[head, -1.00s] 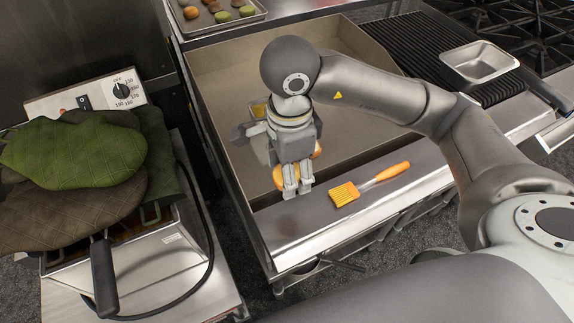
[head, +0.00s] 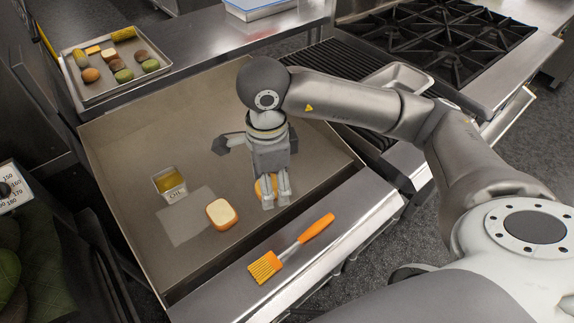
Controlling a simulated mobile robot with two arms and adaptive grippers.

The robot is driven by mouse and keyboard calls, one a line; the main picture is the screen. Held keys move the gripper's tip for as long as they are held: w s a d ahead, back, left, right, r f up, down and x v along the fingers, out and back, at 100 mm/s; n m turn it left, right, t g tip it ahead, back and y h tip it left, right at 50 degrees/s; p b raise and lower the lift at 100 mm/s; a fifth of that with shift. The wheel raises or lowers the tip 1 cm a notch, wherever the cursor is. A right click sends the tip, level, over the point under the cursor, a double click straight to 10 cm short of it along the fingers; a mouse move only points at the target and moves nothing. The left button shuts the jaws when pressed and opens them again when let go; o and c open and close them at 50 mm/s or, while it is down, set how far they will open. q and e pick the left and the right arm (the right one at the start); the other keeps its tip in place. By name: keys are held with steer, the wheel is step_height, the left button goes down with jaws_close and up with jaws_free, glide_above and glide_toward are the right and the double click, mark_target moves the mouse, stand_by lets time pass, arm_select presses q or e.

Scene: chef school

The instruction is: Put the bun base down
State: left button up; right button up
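My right gripper (head: 275,200) reaches down over the front right part of the griddle pan (head: 140,140) in the head view. An orange-brown bun piece (head: 264,187), which I take to be the bun base, shows at and between its fingers, mostly covered by them. The fingers appear closed on it. I cannot tell whether it touches the pan floor. Another bun piece (head: 221,214), golden with a pale cut face, lies on the pan to the left of the gripper. My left gripper is out of view.
An orange brush (head: 290,250) lies on the front steel ledge. A tray (head: 80,92) of food stands behind. A steel pan (head: 400,76) and burners (head: 450,32) are at right. The pan's middle is bare.

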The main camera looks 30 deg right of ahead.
steer(key=w+d+f+p, duration=0.1)
steer(key=w+d+f, duration=0.1)
steer(key=w, duration=0.1)
steer(key=w+d+f+p, duration=0.1)
steer(key=w+d+f, duration=0.1)
steer(key=w+f, duration=0.1)
steer(key=w+d+f+p, duration=0.2)
steer(key=w+f, duration=0.1)
steer(key=shift+w+d, duration=0.1)
steer(key=shift+w, duration=0.25)
steer(key=shift+w+d+f, duration=0.1)
steer(key=shift+w+f, duration=0.05)
steer(key=shift+f, duration=0.15)
steer(key=shift+w+d+f, duration=0.2)
steer(key=shift+w+f, duration=0.05)
steer(key=shift+f, duration=0.2)
step_height(320, 180, down, 2)
steer(key=shift+f+p, duration=0.1)
steer(key=shift+p, duration=0.9)
steer(key=shift+f, duration=0.25)
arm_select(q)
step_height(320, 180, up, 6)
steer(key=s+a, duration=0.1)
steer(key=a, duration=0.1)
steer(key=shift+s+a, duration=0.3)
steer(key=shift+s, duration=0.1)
arm_select(e)
steer(key=shift+f, duration=0.1)
